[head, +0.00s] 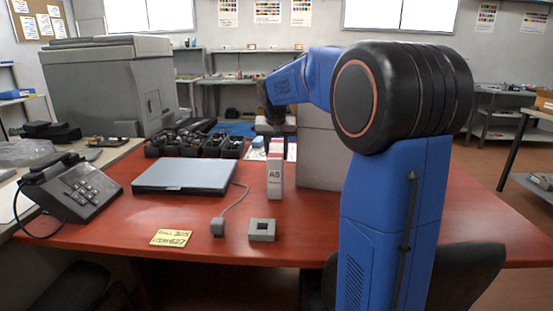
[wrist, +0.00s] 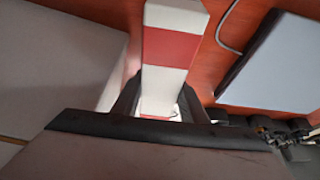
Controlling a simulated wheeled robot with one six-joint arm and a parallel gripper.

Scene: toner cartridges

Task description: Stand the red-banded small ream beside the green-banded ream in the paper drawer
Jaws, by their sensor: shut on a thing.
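The red-banded small ream (head: 274,180) is a narrow white upright block marked A5 in the head view. In the wrist view the ream (wrist: 172,50) shows a wide red band and runs down between my fingers. My gripper (wrist: 160,110) is shut on it, and in the head view my gripper (head: 274,126) is above the ream's upper end. The ream's lower end is at or close to the red table; I cannot tell if it touches. I cannot make out the green-banded ream or the paper drawer in either view.
A large pale box (head: 320,155) stands close right of the ream. A closed laptop (head: 185,176) lies to the left, with black bins (head: 195,145) behind it.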

